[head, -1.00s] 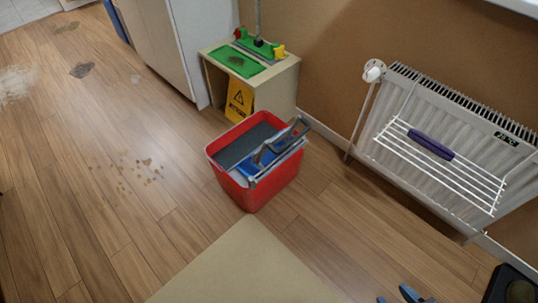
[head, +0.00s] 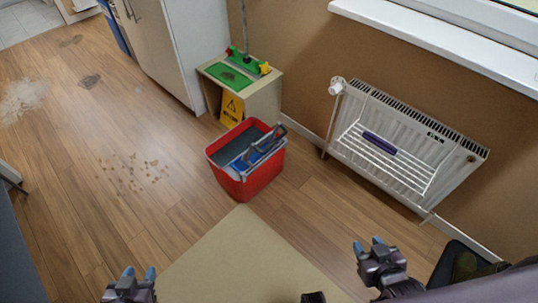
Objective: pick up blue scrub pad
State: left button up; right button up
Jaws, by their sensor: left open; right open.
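A dark blue-purple pad (head: 379,143) lies on the white wire rack (head: 392,160) hung on the radiator at the right. A red bucket (head: 250,182) stands on the floor in the middle, with a blue item (head: 243,162) and a grey handled part in it. I cannot tell for sure which of the two blue things is the scrub pad. My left gripper (head: 138,272) is open and empty at the bottom left. My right gripper (head: 368,243) is open and empty at the bottom right, apart from the rack and the bucket.
A flat tan surface (head: 240,262) lies in front of me. A small cabinet (head: 262,100) with a green top and yellow sign stands behind the bucket. A dark object (head: 455,262) is at the lower right. Stains mark the open wooden floor at left.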

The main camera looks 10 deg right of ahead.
aim_at(238, 165)
jog(key=i+j+z, duration=0.15)
jog(key=z, duration=0.25)
jog(key=i+j+z, duration=0.1)
jog(key=j+z, duration=0.25)
jog(key=i+j+z, duration=0.15)
jog(key=j, duration=0.3)
jog(key=j+z, duration=0.15)
jog(key=j, duration=0.35)
jog(key=i+j, duration=0.1)
jog(key=j, duration=0.5)
jog(key=i+j+z, duration=0.1)
jog(key=j, duration=0.5)
jog(key=i+j, duration=0.15)
jog(key=j, duration=0.45)
jog(key=i+j, duration=0.1)
jog(key=j, duration=0.55)
jog(key=i+j+z, duration=0.1)
jog(key=j, duration=0.5)
